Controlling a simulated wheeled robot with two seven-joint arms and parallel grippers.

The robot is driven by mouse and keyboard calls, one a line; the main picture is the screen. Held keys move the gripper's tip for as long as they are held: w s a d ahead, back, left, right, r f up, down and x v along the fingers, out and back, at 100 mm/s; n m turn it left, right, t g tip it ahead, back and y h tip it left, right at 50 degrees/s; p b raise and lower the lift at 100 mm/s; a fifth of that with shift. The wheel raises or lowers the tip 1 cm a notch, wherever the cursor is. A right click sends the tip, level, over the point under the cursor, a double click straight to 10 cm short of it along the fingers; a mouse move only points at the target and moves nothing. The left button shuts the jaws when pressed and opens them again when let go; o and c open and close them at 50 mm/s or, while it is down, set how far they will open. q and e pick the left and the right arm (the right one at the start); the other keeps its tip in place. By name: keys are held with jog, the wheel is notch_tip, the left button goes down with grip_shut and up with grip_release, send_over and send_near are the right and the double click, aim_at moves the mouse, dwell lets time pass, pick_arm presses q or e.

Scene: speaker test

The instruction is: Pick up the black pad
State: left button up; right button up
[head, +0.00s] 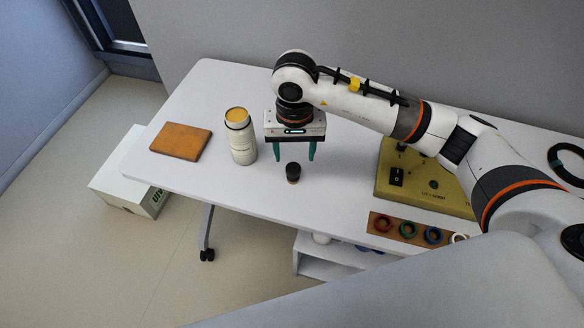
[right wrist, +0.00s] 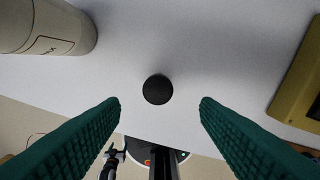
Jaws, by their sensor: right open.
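The black pad (head: 293,172) is a small, short black cylinder with a brownish lower edge. It stands on the white table near its front edge, and in the right wrist view it shows from above as a dark disc (right wrist: 157,89). My right gripper (head: 295,154) points down with its green fingers apart, just behind and above the pad in the head view. In the right wrist view the pad lies between the lines of the two fingers, slightly beyond their tips, with nothing held. My left gripper is not in view.
A pale bottle (head: 241,138) with a yellow top stands close left of my gripper. An orange-brown block (head: 181,141) lies farther left. A yellow control box (head: 416,188) and a strip of coloured rings (head: 391,234) lie to the right. The table (head: 221,86) is clear behind the bottle.

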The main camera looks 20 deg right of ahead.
aim_at(293, 167)
notch_tip(293, 167, down, 2)
jog(key=shift+f, duration=0.2)
jog(key=f, duration=0.2)
jog(key=f+p, duration=0.1)
jog(key=f, duration=0.2)
jog(key=shift+w+a, duration=0.1)
jog(key=shift+w, duration=0.1)
jog(key=shift+f, duration=0.35)
jog(key=c, duration=1.2)
notch_tip(293, 167, up, 10)
jog(key=shift+r+b, duration=0.1)
jog(key=shift+b, duration=0.25)
jog(key=o, duration=0.5)
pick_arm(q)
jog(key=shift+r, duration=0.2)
pick_arm(e)
jog(key=shift+c, duration=1.4)
